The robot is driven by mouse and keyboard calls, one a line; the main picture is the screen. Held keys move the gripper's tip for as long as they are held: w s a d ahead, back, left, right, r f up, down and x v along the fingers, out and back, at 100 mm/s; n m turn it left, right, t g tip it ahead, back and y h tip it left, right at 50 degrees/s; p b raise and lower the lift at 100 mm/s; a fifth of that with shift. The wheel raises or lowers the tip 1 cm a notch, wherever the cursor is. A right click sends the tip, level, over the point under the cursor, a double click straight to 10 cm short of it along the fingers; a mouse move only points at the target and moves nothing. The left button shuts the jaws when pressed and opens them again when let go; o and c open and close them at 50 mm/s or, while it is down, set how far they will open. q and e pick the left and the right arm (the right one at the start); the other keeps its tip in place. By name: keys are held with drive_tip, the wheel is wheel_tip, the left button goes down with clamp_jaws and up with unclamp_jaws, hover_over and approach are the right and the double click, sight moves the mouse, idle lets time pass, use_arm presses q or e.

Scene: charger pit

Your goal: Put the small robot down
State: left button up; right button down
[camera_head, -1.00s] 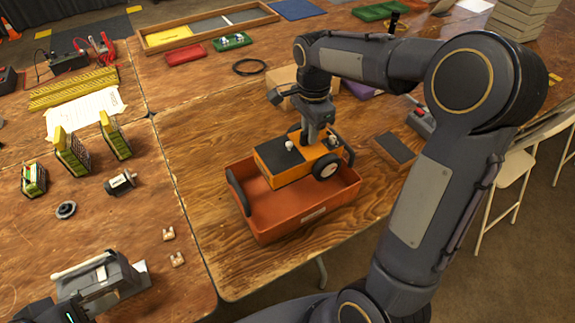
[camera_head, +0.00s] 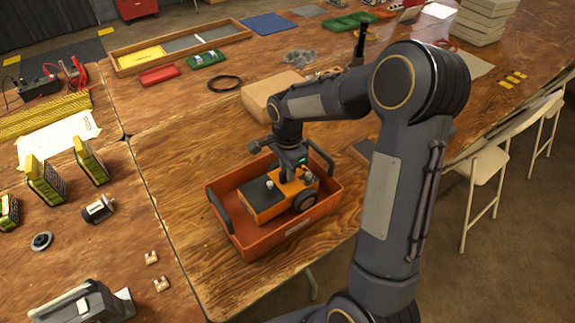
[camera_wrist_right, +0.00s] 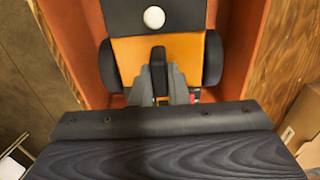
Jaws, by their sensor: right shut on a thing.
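The small robot (camera_head: 268,207) is an orange box with a black top, a white knob and dark wheels. It sits low inside the red-orange tray (camera_head: 285,237), with the tray walls around it; I cannot tell whether its wheels touch the tray floor. My right gripper (camera_head: 293,172) is above its rear part, pointing down. In the right wrist view, the gripper's grey fingers (camera_wrist_right: 158,88) are shut on a black upright grip on the robot's orange deck (camera_wrist_right: 190,50). My left gripper is not in view.
A cardboard box (camera_head: 265,97) stands behind the tray. A black cable ring (camera_head: 225,82) lies farther back. Green-and-yellow blocks (camera_head: 92,162) and a small motor (camera_head: 98,209) are on the left table. The wood left of the tray is bare.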

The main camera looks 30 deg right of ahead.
drive_tip(key=shift+w+r, duration=0.1)
drive_tip(key=c, duration=1.4)
unclamp_jaws()
